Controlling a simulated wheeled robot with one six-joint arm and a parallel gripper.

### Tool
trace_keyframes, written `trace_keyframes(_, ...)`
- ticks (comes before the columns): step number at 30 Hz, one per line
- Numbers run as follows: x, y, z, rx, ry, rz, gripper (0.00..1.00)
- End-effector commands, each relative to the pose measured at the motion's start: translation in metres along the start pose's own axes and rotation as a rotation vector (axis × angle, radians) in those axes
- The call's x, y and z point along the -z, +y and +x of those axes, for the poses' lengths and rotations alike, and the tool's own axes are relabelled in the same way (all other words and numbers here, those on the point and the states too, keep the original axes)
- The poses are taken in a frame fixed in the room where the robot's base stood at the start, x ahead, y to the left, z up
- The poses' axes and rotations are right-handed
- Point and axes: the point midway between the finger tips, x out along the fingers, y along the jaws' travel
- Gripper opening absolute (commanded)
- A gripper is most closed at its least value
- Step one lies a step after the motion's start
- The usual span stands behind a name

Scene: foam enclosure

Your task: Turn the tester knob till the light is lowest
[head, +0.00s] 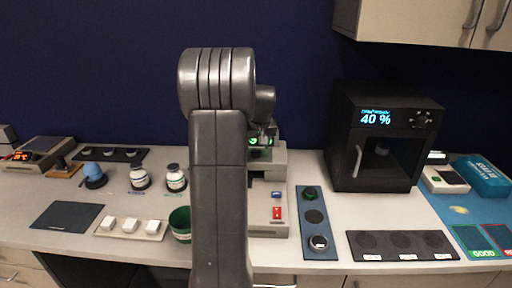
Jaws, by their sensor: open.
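A pale grey bench machine (280,158), which may be the tester, stands on the bench just right of my upright arm. My arm hides its left part. Small green lights (254,141) glow near its top. A red switch (277,213) and a smaller blue part sit low on its front. I cannot make out a knob on it. My gripper (263,136) is open at the machine's upper part, partly hidden behind my arm. I cannot tell whether it touches anything.
A black cabinet (345,135) showing 40 % stands to the right. A blue-grey strip (318,242) with round places lies in front. A wall cupboard (420,22) hangs upper right.

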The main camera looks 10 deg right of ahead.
Motion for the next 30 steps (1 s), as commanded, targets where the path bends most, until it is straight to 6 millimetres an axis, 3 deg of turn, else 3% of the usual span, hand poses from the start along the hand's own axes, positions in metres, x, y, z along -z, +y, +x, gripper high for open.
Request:
trace_keyframes(6,0.000,0.000,0.024,0.001,-0.002,0.000,0.55)
trace_keyframes(17,0.000,0.000,0.029,0.000,0.000,0.000,0.55)
trace_keyframes(24,0.000,0.000,0.028,0.000,0.000,0.000,0.11)
trace_keyframes(30,0.000,0.000,0.028,-0.005,0.000,0.009,0.11)
